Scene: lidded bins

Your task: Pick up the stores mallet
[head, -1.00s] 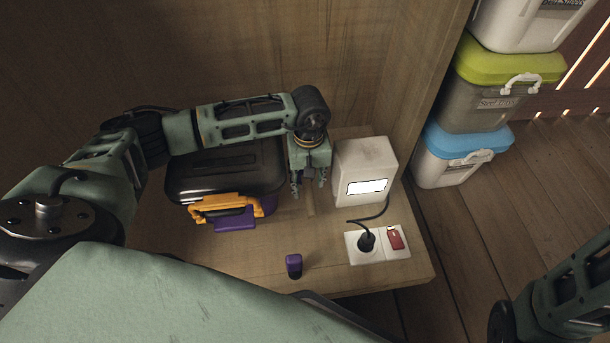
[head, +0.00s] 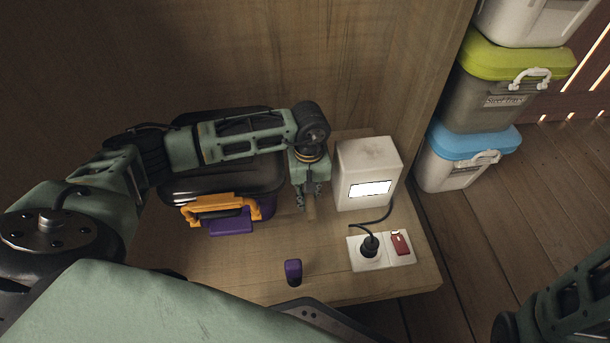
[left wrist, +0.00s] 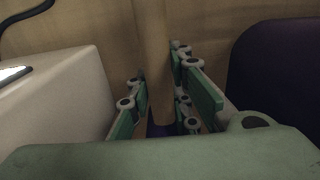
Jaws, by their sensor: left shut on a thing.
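The stores mallet shows as a light wooden handle (head: 311,211) just below my left fingertips, between the dark case and the white box. My left gripper (head: 309,200) points down and is shut on this handle. In the left wrist view the handle (left wrist: 155,40) runs down between the two green fingers (left wrist: 157,75). A little purple shows low between the fingers there; I cannot tell whether it is part of the mallet. The mallet's head is otherwise hidden. My right gripper is out of view; only part of the right arm shows at the lower right.
A dark case with an orange handle (head: 222,203) stands close left of the gripper. A white box (head: 367,160) with a cord stands close right. Lidded bins (head: 455,150) are stacked beyond the table (head: 400,288).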

